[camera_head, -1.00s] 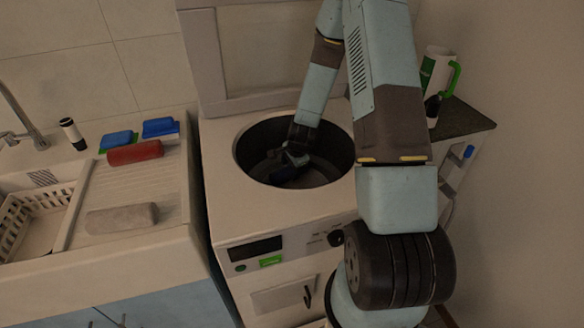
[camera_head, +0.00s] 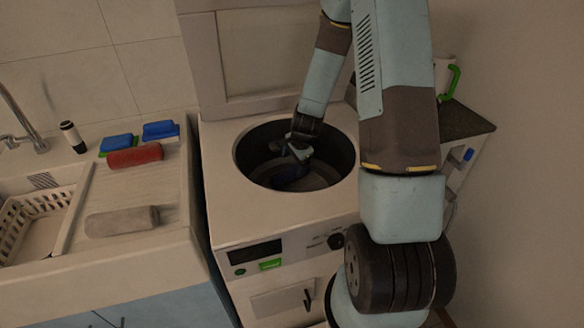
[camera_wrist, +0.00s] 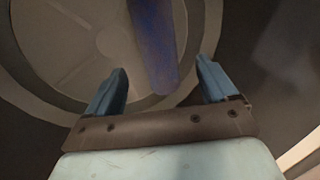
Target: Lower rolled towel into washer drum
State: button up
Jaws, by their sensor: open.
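The washer (camera_head: 225,200) is a white top-loading machine with its lid up and a round dark drum opening (camera_head: 247,165). My gripper (camera_head: 290,155) reaches down inside the opening. In the wrist view my gripper (camera_wrist: 162,85) is open, with its two blue fingers spread apart. A dark blue rolled towel (camera_wrist: 153,45) lies between and beyond the fingers, over the pale drum floor (camera_wrist: 75,50). It also shows as a small dark blue shape (camera_head: 290,184) below my gripper in the head view. Whether it rests fully on the floor is hard to tell.
On the counter at left lie a red roll (camera_head: 135,155), a grey roll (camera_head: 122,220), two blue items (camera_head: 160,130) and a dark bottle (camera_head: 73,137). A white basket (camera_head: 40,215) stands at far left. A white container with a green handle (camera_head: 443,75) stands right. The drum rim surrounds my gripper.

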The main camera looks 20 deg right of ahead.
jog(key=v, duration=0.7)
jog(key=shift+r, duration=0.3)
jog(key=shift+s, duration=0.1)
